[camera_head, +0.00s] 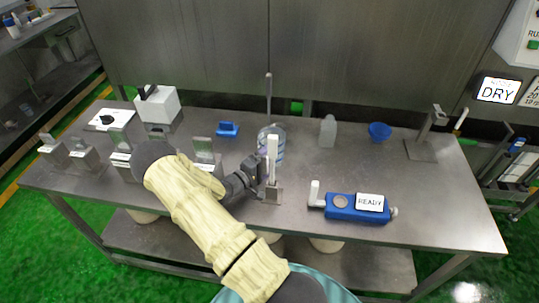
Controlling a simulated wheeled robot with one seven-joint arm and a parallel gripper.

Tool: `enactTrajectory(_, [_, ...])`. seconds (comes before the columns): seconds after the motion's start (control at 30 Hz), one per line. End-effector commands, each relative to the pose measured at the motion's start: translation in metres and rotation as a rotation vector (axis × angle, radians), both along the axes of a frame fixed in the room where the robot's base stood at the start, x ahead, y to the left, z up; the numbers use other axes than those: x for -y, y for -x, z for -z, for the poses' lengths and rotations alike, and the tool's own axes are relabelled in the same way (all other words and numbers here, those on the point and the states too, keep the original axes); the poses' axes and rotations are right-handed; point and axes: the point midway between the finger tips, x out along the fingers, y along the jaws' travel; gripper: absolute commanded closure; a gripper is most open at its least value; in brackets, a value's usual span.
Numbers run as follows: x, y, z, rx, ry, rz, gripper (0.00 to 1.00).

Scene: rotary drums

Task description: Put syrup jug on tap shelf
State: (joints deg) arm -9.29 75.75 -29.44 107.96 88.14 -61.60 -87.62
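My gripper (256,168) is over the middle of the steel table, at the end of my cream-sleeved arm. Its dark fingers are next to a translucent grey-blue container (279,146) and behind a white upright post with a square metal base (272,196). I cannot tell whether the fingers touch the container or are open or shut. A pale grey jug-like bottle (327,131) stands upright at the back, right of the gripper. Which vessel is the syrup jug is not clear. A metal stand with a tap-like top (425,135) is at the table's right; no shelf is clearly identifiable.
A blue device marked READY (358,207) lies at the front right. A blue bowl (379,131) and a blue block (228,130) sit toward the back. Several metal stands and a white box (158,104) crowd the left. The right middle of the table (400,180) is clear.

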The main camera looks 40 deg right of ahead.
Motion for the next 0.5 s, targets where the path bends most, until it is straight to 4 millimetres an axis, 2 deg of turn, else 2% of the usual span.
enactTrajectory(0.07, [-0.0001,0.0,-0.0001,0.0,0.0,0.0,0.04])
enactTrajectory(0.3, [0.0,0.0,-0.0005,0.001,0.001,0.0,0.51])
enactTrajectory(0.33, [0.0,0.0,-0.0005,0.001,0.001,0.0,0.53])
enactTrajectory(0.5, [0.0,0.0,-0.0006,0.001,0.001,0.0,0.54])
